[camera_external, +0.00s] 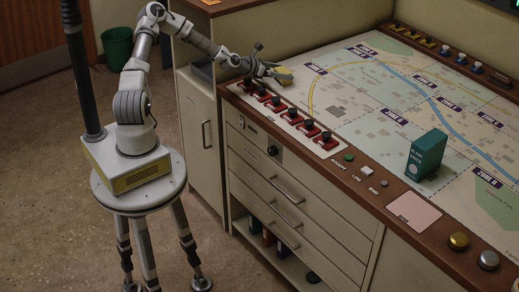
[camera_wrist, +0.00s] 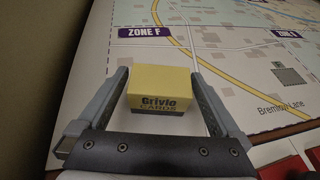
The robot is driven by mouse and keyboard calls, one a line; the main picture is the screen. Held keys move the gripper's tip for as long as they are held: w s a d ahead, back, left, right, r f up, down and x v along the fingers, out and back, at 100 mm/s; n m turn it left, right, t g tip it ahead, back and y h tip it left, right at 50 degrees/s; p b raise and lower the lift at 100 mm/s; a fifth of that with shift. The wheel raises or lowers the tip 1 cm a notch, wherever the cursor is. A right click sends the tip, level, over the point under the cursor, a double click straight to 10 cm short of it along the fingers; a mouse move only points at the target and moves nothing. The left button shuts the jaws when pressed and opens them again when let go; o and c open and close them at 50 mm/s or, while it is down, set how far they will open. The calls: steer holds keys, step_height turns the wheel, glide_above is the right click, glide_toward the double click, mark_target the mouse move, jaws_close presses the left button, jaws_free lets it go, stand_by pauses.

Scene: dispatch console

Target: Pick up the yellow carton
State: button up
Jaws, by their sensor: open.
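The yellow carton (camera_wrist: 160,90) is a small box marked "Grivio CARDS" on its near side. In the wrist view it sits on the map surface between the two fingers of my open gripper (camera_wrist: 160,88). A narrow gap shows on the left side of the carton and a gap on the right. In the external view the carton (camera_external: 285,74) is a small yellow shape at the far left end of the console, right by my gripper (camera_external: 276,71). Its lower part is partly hidden there by the fingers.
The map console (camera_external: 345,98) has a row of red switches (camera_external: 288,118) along its near-left edge, close to my gripper. A teal box (camera_external: 426,155) stands upright farther right on the map.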

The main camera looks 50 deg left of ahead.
steer(key=shift+w+d+f, duration=0.1)
steer(key=shift+w, duration=0.2)
steer(key=c, duration=1.1)
steer(key=shift+c, duration=0.2)
